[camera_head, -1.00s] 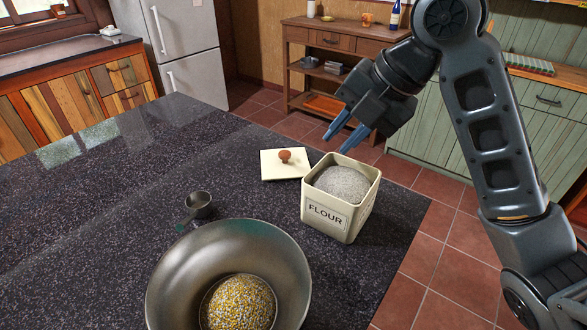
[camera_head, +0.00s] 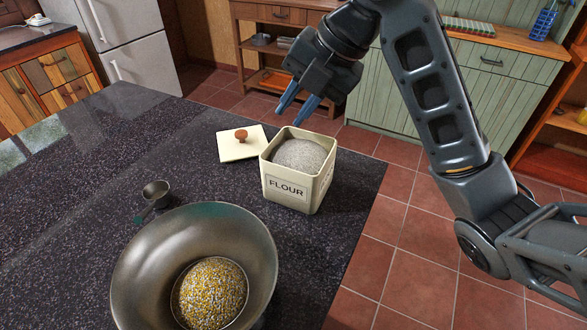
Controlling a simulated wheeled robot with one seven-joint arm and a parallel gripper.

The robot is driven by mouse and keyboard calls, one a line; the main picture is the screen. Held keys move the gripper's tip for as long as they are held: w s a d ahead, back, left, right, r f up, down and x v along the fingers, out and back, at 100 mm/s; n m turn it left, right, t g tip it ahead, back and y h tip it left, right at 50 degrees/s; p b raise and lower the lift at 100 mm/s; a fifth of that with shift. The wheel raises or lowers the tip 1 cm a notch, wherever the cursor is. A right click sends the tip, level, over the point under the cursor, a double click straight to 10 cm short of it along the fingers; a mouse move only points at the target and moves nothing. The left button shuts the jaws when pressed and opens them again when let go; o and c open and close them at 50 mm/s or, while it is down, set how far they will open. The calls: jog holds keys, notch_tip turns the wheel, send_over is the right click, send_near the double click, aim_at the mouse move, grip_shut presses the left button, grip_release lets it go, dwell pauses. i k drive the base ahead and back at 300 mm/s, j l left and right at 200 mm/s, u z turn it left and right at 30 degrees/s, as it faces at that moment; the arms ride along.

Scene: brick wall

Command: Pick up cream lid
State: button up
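The cream lid (camera_head: 232,149) is a flat square with a round brown knob (camera_head: 241,135) on top. It lies on the dark speckled counter, just behind and left of the cream flour canister (camera_head: 290,187). The canister is open and full of pale flour. My gripper (camera_head: 294,111) is above and to the right of the lid, behind the canister, with its two blue fingers apart and pointing down and left. Nothing is between the fingers. A small part of the lid's right side is hidden by the canister.
A small measuring cup (camera_head: 156,192) lies left of the canister. The counter (camera_head: 80,170) is clear at left; its right edge runs close to the canister.

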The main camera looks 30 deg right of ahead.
aim_at(248, 142)
jog(key=i+l+u, duration=0.5)
jog(key=i+l, duration=0.2)
jog(key=l, duration=0.25)
